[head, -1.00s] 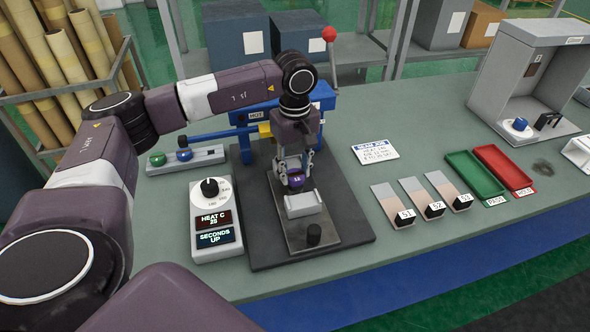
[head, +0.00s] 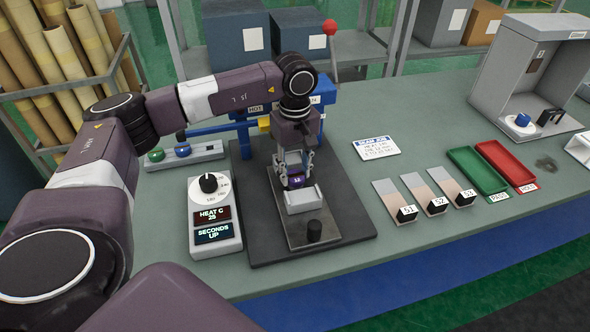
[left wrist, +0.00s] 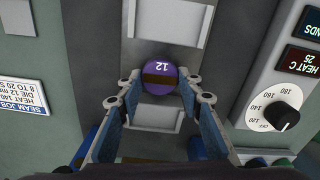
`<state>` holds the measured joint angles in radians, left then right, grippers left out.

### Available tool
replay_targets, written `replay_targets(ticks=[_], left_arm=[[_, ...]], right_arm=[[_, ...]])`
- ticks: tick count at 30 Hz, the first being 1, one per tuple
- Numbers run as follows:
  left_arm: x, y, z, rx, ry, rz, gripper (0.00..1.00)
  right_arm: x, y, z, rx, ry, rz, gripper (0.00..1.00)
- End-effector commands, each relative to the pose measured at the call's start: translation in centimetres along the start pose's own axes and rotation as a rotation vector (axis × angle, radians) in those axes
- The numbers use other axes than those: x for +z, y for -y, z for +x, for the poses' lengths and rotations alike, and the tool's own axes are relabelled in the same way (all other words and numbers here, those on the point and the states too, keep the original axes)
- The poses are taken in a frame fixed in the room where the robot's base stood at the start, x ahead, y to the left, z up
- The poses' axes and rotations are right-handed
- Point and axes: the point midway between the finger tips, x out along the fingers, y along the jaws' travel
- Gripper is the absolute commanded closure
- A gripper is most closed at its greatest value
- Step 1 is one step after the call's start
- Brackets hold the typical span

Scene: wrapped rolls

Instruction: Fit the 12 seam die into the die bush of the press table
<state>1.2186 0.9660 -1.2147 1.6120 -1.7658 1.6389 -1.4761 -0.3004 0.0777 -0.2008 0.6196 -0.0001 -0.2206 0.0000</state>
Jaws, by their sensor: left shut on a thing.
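My left gripper (head: 296,174) is shut on a round purple die (head: 296,182) at the press. The left wrist view shows the die (left wrist: 161,76), marked 12 with a dark brown band, between the two fingertips. A pale grey block with raised sides (head: 304,203), which looks like the die bush, sits on the press table (head: 313,238). The die is right at the back of this block in the head view. I cannot tell whether it touches or sits in it. My right gripper is not in view.
The blue press frame (head: 243,117) stands close behind the gripper. A heat control box (head: 213,216) is left of the press. Strips (head: 391,194), a green tray (head: 476,173) and a red tray (head: 505,165) lie to the right. Bare bench lies between.

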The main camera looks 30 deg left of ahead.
Motion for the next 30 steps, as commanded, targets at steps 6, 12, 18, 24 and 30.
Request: replay_targets(ticks=[6, 12, 18, 24, 30], left_arm=[[0.0, -0.1, -0.1, 0.002, 0.000, 0.000, 0.57], [0.0, 0.0, -0.1, 0.001, 0.000, 0.000, 0.46], [0.0, 0.0, -0.2, 0.000, 0.000, 0.000, 0.46], [0.0, -0.1, -2.6, 0.004, -0.002, 0.000, 0.46], [0.0, -0.1, -7.0, 0.005, -0.001, 0.000, 0.46]], right_arm=[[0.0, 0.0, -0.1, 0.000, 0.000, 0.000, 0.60], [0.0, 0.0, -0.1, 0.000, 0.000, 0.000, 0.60], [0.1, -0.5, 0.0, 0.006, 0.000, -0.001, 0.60], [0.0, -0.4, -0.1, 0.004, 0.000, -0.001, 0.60], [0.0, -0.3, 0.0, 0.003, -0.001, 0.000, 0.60]])
